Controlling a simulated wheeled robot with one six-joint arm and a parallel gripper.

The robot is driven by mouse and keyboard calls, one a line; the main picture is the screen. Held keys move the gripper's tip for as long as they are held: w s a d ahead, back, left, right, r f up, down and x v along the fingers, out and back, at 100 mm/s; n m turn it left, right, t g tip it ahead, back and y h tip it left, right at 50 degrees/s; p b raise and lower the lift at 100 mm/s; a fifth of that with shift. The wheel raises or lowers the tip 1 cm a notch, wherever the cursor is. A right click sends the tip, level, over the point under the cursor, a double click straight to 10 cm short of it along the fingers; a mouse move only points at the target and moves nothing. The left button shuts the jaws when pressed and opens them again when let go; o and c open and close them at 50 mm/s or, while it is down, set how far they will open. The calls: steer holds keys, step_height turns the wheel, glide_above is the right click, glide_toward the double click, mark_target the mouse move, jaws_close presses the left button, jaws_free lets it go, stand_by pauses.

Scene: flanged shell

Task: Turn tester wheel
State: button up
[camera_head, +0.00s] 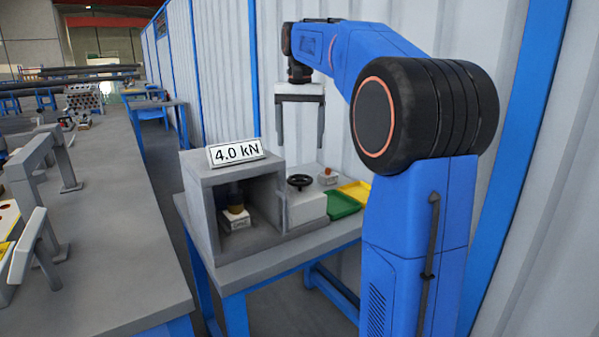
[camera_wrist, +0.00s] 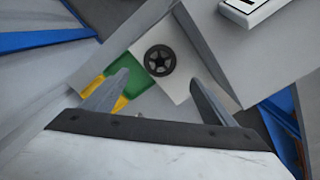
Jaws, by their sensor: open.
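The tester wheel is a small black spoked handwheel (camera_head: 300,182) on top of a white block, right of the grey tester box (camera_head: 234,207). It also shows in the wrist view as a black wheel (camera_wrist: 160,60), seen from above. My gripper (camera_head: 300,146) points down above the wheel, with a clear gap between fingertips and wheel. Its two fingers are spread and empty. In the wrist view the wheel lies beyond and between the fingertips of my gripper (camera_wrist: 158,90). A sign reading 4.0 kN (camera_head: 235,151) stands on the tester box.
A dark and yellowish piece (camera_head: 235,202) stands inside the box's open front. Green (camera_head: 342,205) and yellow (camera_head: 356,190) trays and a small block with a red knob (camera_head: 328,176) sit beside the wheel. A corrugated wall (camera_head: 340,130) rises close behind. A long workbench (camera_head: 110,220) stands left.

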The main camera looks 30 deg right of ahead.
mark_target(300, 178)
step_height(300, 178, down, 11)
steer(key=shift+r, duration=0.2)
stand_by(0.3)
steer(key=c, duration=1)
